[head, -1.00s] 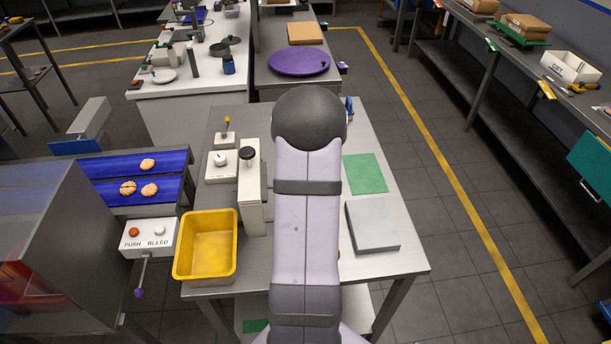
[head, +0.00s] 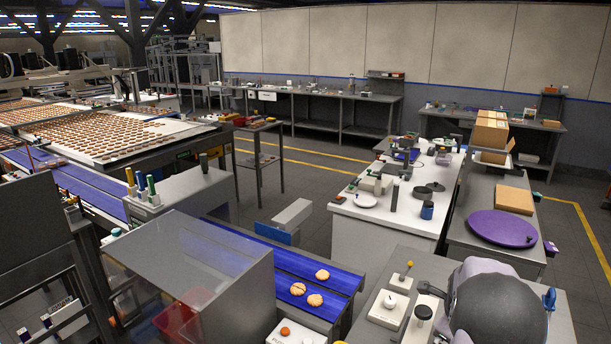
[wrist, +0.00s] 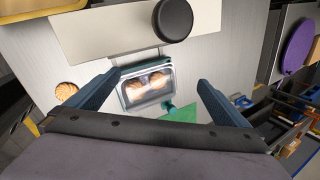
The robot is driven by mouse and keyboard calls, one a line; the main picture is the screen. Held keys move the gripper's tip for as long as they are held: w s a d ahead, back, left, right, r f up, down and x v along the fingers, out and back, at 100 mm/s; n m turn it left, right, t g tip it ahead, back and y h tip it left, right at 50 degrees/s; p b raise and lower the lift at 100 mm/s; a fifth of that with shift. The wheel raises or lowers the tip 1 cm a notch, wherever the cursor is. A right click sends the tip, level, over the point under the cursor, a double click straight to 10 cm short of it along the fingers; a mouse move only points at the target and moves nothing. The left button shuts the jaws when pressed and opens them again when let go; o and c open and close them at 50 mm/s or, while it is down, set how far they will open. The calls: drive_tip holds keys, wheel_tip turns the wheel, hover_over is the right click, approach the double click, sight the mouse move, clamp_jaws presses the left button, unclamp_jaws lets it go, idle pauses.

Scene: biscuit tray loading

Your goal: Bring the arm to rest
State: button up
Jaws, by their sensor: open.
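My gripper (wrist: 158,81) shows in the wrist view, with its two dark blue fingers spread wide apart and nothing held between them. Beyond the fingers, apparently below them, a small teal-edged tray (wrist: 124,92) with a shiny clear top holds two biscuits (wrist: 158,82). The tray lies on the pale metal bench beside a green mat (wrist: 180,113). A single biscuit (wrist: 66,90) lies to the left of the left finger. In the head view only the upper part of my arm shows at the lower right; my gripper is outside that picture.
A blue conveyor (head: 338,281) carries several biscuits, beside a clear-covered machine (head: 230,240). White boxes with a black knob (head: 424,312) and a yellow-tipped lever (head: 408,266) stand near my arm. A purple disc (head: 500,228) lies on the bench behind.

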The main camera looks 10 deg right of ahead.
sight(427, 315)
drive_tip(key=w+a+r+n, duration=0.1)
drive_tip(key=a+r+n, duration=0.1)
drive_tip(key=n, duration=0.2)
drive_tip(key=w+a+r+n+p, duration=0.1)
drive_tip(key=w+a+n, duration=0.1)
drive_tip(key=n, duration=0.2)
drive_tip(key=w+a+r+n, duration=0.1)
drive_tip(key=r+n, duration=0.1)
drive_tip(key=n, duration=0.3)
drive_tip(key=shift+w+a+r+h, duration=0.3)
drive_tip(key=shift+a+r, duration=0.05)
drive_tip(key=shift+a, duration=0.05)
drive_tip(key=s+a+f+n+y+b, duration=0.1)
drive_tip(key=s+a+n, duration=0.25)
drive_tip(key=a, duration=0.35)
drive_tip(key=s+a+f+n+g+y, duration=0.1)
drive_tip(key=s+a+f+n, duration=0.15)
drive_tip(key=a+n, duration=0.35)
drive_tip(key=s+a+f+n+y+b, duration=0.1)
drive_tip(key=s+a+n, duration=0.25)
drive_tip(key=a, duration=0.55)
drive_tip(key=s+a+f+n+g+y+b, duration=0.1)
drive_tip(key=s+a+f+n+g, duration=0.2)
drive_tip(key=s+a, duration=0.65)
wheel_tip(427, 315, down, 20)
drive_tip(key=s+d+n+t+b, duration=0.1)
drive_tip(key=b, duration=1.9)
drive_tip(key=shift+s+d, duration=0.3)
drive_tip(key=shift+s, duration=0.05)
drive_tip(key=shift+f, duration=0.1)
